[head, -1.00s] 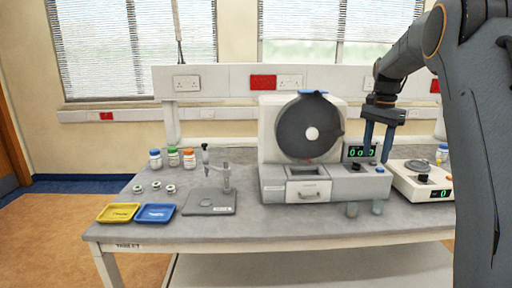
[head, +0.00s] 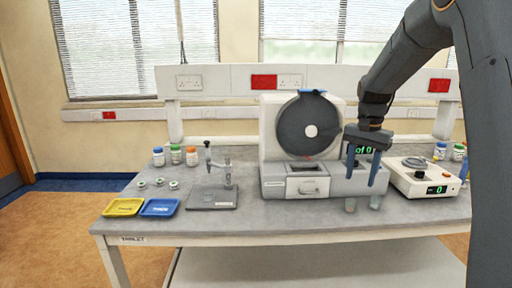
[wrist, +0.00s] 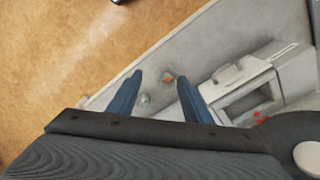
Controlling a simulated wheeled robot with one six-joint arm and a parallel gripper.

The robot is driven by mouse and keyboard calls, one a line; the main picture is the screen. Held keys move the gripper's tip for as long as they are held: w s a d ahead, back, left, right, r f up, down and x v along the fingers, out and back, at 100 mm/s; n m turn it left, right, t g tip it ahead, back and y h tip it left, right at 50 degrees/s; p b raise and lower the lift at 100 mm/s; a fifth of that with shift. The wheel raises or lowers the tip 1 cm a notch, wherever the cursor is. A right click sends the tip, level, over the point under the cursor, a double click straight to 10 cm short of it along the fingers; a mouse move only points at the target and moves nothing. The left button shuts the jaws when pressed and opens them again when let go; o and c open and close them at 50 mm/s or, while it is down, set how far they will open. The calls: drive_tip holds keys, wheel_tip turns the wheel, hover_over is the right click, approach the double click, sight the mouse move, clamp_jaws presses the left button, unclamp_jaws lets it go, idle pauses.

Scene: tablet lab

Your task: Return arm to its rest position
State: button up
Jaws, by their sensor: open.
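My gripper (head: 362,172) is open, with two blue fingers pointing down and nothing between them. In the head view it hangs in front of the right part of the white and grey tablet machine (head: 271,135), partly covering its green display. In the wrist view the open fingers (wrist: 160,80) show over the bench's front edge, with the machine's drawer front (wrist: 245,75) to their right. My arm reaches in from the right side of the head view and hides part of the bench there.
A scale (head: 425,180) stands to the right. Left are a test stand (head: 213,197), yellow tray (head: 123,207), blue tray (head: 159,207) and several bottles (head: 175,155). The floor ahead of the bench is clear.

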drive_tip(key=s+a+f+n, duration=0.3)
drive_tip(key=s+a+f, duration=0.1)
drive_tip(key=s, duration=0.5)
drive_tip(key=s+a+f+n, duration=0.3)
drive_tip(key=s+a+f, duration=0.1)
drive_tip(key=s, duration=0.5)
drive_tip(key=s+a+f+n, duration=0.2)
drive_tip(key=s+a+f, duration=0.2)
drive_tip(key=s, duration=0.5)
drive_tip(key=shift+s+a+n+t, duration=0.3)
drive_tip(key=shift+n+t, duration=0.1)
